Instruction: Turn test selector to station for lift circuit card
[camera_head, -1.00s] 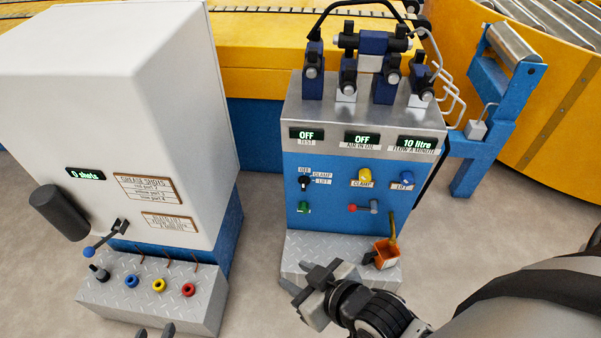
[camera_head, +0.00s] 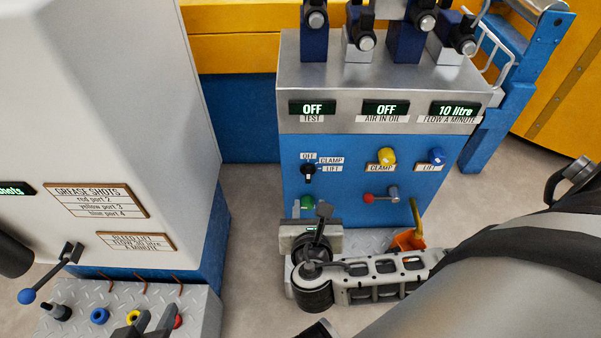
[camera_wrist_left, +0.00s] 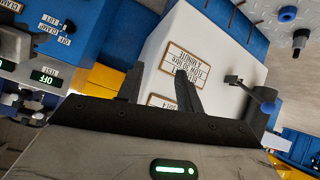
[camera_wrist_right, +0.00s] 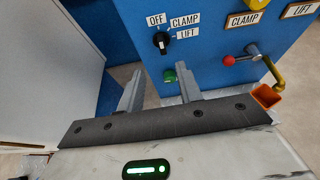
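The test selector (camera_head: 308,171) is a black knob on the blue panel, with OFF, CLAMP and LIFT labels around it. It also shows in the right wrist view (camera_wrist_right: 161,41). The TEST display (camera_head: 312,108) reads OFF. A card (camera_head: 136,242) on the white cabinet mentions lift; its small text is hard to read. My right gripper (camera_head: 314,212) is open and empty, just below the selector and in front of the green button (camera_head: 306,202), not touching the selector. My left gripper (camera_head: 157,318) is open and empty at the bottom, near the ported block.
Yellow (camera_head: 387,156) and blue (camera_head: 437,156) knobs and a red-tipped lever (camera_head: 380,196) sit right of the selector. An orange cup (camera_head: 409,240) is below them. A blue-tipped lever (camera_head: 45,280) and the block (camera_head: 207,300) with coloured ports stand at left.

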